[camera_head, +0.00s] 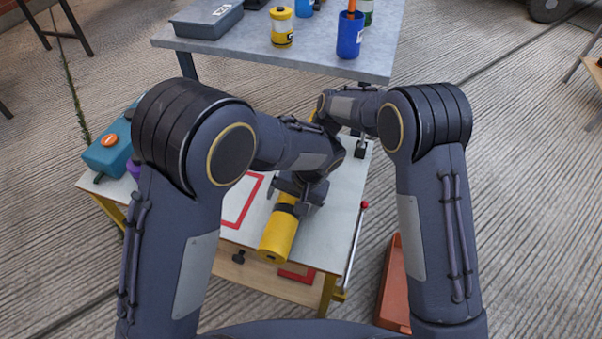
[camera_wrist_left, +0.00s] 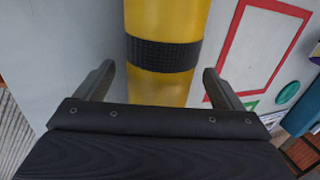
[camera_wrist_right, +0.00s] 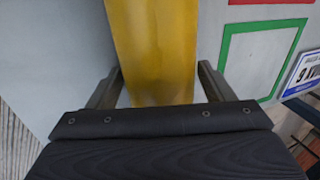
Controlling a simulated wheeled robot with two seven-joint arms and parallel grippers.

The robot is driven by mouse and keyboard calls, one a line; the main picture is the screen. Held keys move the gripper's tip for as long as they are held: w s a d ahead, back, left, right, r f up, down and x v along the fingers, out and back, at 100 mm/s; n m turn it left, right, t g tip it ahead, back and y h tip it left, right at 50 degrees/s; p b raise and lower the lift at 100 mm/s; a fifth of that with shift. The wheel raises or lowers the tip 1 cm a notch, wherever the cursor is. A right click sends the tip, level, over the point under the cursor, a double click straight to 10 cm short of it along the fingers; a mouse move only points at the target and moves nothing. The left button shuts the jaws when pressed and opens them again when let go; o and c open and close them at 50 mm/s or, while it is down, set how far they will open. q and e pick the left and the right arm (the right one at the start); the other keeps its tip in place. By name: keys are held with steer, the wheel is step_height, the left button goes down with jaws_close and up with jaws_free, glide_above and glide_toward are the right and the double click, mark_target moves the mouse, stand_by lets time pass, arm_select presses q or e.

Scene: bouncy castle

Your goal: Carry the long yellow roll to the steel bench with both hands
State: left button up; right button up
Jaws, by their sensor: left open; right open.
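The long yellow roll (camera_head: 278,236) lies on a light-topped work table (camera_head: 343,200). Its near end and a black band show, but my arms hide much of its length. My left gripper (camera_head: 288,204) is open over the roll at the band (camera_wrist_left: 164,54). In the left wrist view its fingers stand either side of the roll, with gaps. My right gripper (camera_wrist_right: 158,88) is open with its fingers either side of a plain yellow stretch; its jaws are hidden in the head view. A grey-topped table (camera_head: 290,62), apparently the steel bench, stands beyond.
The grey table carries a grey case (camera_head: 207,17), a yellow jar (camera_head: 282,28) and a blue cup (camera_head: 350,35). A teal box (camera_head: 108,150) sits at the work table's left edge. A red-orange box (camera_head: 393,285) is on the floor at right.

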arm_select(q)
steer(key=c, duration=1.6)
arm_select(e)
steer(key=c, duration=1.6)
arm_select(q)
steer(key=shift+r, duration=0.1)
steer(key=c, duration=0.3)
arm_select(e)
steer(key=shift+r, duration=0.1)
arm_select(q)
steer(key=shift+c, duration=0.2)
steer(key=shift+r, duration=0.15)
arm_select(e)
steer(key=shift+r, duration=0.15)
